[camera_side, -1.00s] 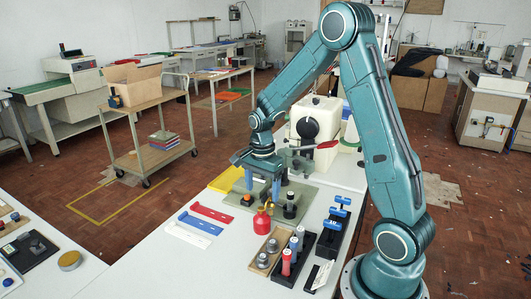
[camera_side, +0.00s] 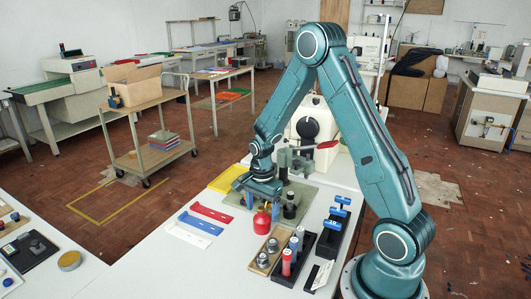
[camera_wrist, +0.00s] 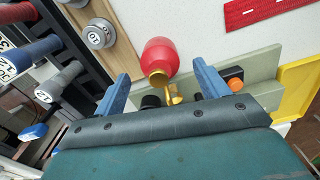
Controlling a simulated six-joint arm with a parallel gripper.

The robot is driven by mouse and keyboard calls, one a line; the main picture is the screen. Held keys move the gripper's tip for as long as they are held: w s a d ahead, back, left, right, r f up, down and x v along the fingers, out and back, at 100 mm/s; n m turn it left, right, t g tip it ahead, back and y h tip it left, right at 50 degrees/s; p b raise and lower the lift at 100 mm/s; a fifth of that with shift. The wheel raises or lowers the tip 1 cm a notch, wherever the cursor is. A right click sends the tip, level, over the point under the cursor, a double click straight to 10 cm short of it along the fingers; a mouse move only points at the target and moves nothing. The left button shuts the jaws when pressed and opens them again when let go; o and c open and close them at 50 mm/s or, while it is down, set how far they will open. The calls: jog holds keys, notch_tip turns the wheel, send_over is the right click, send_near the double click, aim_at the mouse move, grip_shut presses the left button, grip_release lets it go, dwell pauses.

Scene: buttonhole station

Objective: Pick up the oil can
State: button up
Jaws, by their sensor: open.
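The oil can, a rounded red body with a brass-coloured top, stands upright on the bench in the side view (camera_side: 262,223). It also shows in the wrist view (camera_wrist: 160,54), with its brass neck and spout towards my gripper. My gripper (camera_side: 262,206) is low over the bench, just behind and above the can in the side view. Its two blue fingers are apart in the wrist view (camera_wrist: 163,84), with the brass top between their tips and the red body beyond. I cannot tell whether a finger touches the can.
A wooden block with grey knobs (camera_side: 257,263) and a black rack of handled tools (camera_side: 289,266) stand close in front. Red (camera_side: 212,213), blue and white flat strips lie to the left. A black cylinder (camera_side: 290,206) stands right on a green plate.

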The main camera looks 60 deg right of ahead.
aim_at(262, 213)
jog(key=shift+f, duration=2.05)
jog(key=shift+c, duration=0.2)
jog(key=c, duration=1.3)
jog(key=shift+c, duration=0.2)
jog(key=shift+r, duration=0.15)
notch_tip(262, 213, up, 20)
